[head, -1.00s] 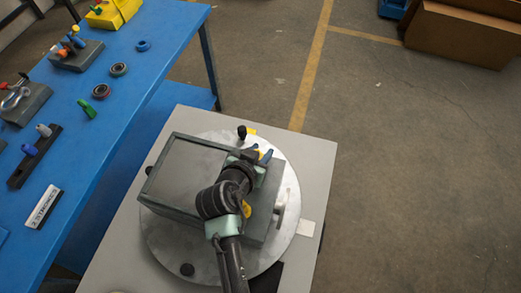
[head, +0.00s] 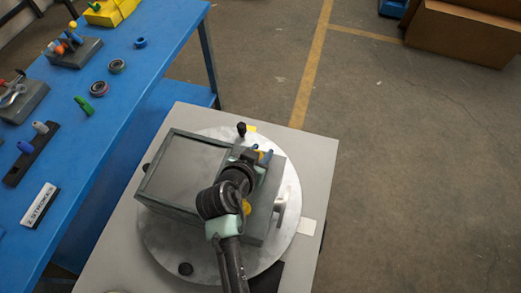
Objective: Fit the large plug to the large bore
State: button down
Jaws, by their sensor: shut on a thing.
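My gripper (head: 257,156) is at the right end of the grey box-shaped housing (head: 183,166), largely hidden behind my own wrist. Small blue and yellow parts show at its far side. What the jaws hold is hidden, so I cannot tell whether it is the large plug. The large bore cannot be made out; my arm covers that end of the housing. The housing sits on a round metal turntable (head: 205,259).
The turntable stands on a grey table (head: 310,160) and has a lever (head: 279,213) at its right. A blue bench (head: 120,110) at the left carries rings (head: 116,66), a green part (head: 83,105), a black holder (head: 30,155) and blocks with tools.

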jog(key=shift+f+b, duration=0.95)
jog(key=shift+f, duration=0.15)
jog(key=shift+c, duration=2.4)
grip_release()
jog(key=shift+r, duration=0.1)
jog(key=b+v, duration=0.2)
jog(key=v, duration=1.1)
